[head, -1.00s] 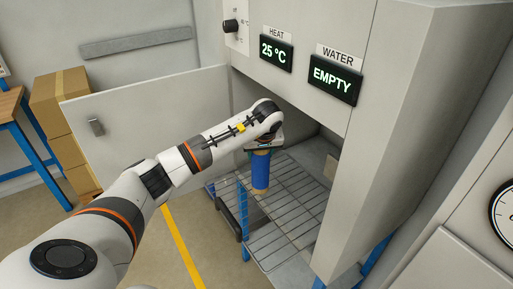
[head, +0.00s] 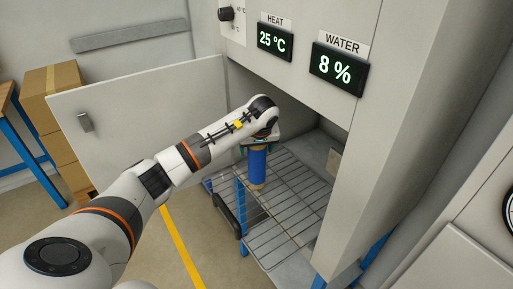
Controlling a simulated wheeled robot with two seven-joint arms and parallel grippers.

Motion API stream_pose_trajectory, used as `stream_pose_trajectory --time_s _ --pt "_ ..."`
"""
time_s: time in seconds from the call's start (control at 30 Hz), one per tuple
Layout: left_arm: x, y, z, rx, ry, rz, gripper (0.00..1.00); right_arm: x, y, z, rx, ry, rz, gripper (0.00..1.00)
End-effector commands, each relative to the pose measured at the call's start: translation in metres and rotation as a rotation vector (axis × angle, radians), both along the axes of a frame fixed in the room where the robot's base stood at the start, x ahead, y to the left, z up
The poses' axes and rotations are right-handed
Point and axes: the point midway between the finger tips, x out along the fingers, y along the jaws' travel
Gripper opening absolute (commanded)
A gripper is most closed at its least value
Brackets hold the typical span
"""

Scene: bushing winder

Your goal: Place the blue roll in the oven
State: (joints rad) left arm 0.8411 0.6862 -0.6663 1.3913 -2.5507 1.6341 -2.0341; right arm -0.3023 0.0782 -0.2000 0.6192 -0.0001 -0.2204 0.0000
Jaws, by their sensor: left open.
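The blue roll (head: 257,167) stands upright on the wire rack (head: 291,190) inside the open oven (head: 300,88), near the rack's left side. My left gripper (head: 259,146) is directly above the roll, at its top end. It is open; its fingers are small and partly hidden by the wrist. The oven door (head: 140,125) is swung open to the left. My right gripper is not in view.
The heat display (head: 275,40) reads 25 °C and the water display (head: 338,69) reads 8 %. Cardboard boxes (head: 55,100) stand at far left. Free rack surface lies right of the roll.

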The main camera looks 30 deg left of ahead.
Motion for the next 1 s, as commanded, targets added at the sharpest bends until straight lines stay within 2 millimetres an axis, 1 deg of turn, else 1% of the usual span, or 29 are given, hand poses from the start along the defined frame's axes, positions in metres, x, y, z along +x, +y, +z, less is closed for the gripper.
stream_pose_trajectory --time_s 0.13,0.17,0.27,0.33,0.43,0.6,0.7,0.8,1.0 --pt "0.000 -0.001 0.007 -0.002 -0.001 -0.001 0.74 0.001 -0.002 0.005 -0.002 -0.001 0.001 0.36" --pt "0.000 -0.001 0.008 0.000 -0.002 -0.002 0.74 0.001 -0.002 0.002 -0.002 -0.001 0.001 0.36" --pt "-0.003 -0.004 0.021 0.001 -0.006 -0.002 0.74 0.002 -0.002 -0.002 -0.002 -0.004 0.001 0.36" --pt "-0.008 -0.008 0.034 0.003 -0.007 -0.002 0.74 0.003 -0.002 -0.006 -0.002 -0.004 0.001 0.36" --pt "-0.026 -0.026 0.028 0.004 -0.003 -0.006 0.74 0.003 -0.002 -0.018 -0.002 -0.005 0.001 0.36" --pt "-0.055 -0.056 0.028 0.002 -0.004 -0.006 0.74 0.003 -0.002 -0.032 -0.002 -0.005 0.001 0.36" --pt "-0.069 -0.071 0.029 0.001 -0.004 -0.005 0.74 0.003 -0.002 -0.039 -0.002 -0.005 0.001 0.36" --pt "-0.081 -0.082 0.030 0.001 -0.003 -0.004 0.74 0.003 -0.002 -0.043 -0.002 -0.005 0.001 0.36" --pt "-0.092 -0.092 0.032 0.000 -0.001 0.000 0.74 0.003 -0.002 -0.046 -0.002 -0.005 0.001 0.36"
